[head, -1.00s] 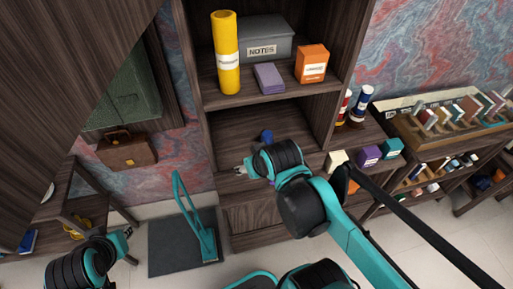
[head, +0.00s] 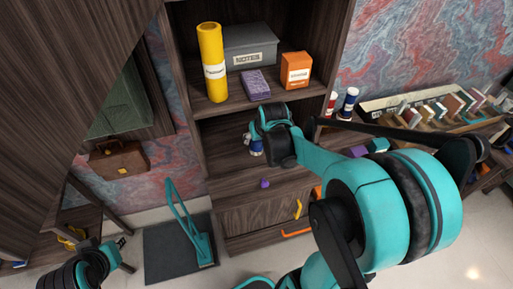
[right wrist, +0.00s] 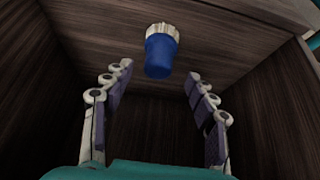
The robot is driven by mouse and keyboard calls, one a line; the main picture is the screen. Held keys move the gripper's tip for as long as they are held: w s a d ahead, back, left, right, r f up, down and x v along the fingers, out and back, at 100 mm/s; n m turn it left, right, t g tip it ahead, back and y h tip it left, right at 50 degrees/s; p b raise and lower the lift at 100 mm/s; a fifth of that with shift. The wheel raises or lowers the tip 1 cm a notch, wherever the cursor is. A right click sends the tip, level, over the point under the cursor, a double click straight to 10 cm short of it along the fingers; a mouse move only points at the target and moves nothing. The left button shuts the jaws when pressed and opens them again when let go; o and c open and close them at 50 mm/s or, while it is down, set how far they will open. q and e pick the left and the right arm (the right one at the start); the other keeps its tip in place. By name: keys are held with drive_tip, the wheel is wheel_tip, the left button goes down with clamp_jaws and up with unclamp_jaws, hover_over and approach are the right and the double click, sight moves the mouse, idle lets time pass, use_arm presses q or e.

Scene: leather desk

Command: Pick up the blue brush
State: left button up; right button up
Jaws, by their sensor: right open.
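The blue brush (right wrist: 160,52), with a blue handle and a pale ribbed end, shows in the right wrist view against a brown wood surface. It lies ahead of my right gripper (right wrist: 160,72), centred between the spread fingertips, with a gap on both sides. The right gripper is open and empty. In the head view the brush (head: 257,146) is partly hidden by my right wrist, inside the lower shelf opening. My left gripper (head: 121,243) is small at the lower left, away from the shelf, and its jaws are unclear.
Wooden cabinet walls stand close around the right gripper. A purple item (head: 264,184) lies on the lower ledge. Above are a yellow roll (head: 212,80), a grey notes box (head: 250,42) and an orange box (head: 296,68). A teal-handled stand (head: 200,245) is on the floor.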

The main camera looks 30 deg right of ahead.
drive_tip(key=b+x, duration=0.2)
drive_tip(key=x, duration=0.3)
drive_tip(key=shift+w+d+f, duration=0.1)
drive_tip(key=shift+w+d, duration=0.05)
drive_tip(key=shift+w, duration=0.1)
drive_tip(key=shift+s, duration=0.1)
clamp_jaws()
drive_tip(key=shift+r, duration=0.55)
drive_tip(key=shift+r+p, duration=0.45)
drive_tip(key=shift+r, duration=0.05)
drive_tip(key=s+a+p, duration=0.3)
drive_tip(key=s+a, duration=0.1)
drive_tip(key=s, duration=1.3)
drive_tip(key=shift+s+a, duration=0.2)
drive_tip(key=shift+s, duration=0.15)
drive_tip(key=shift+f, duration=0.15)
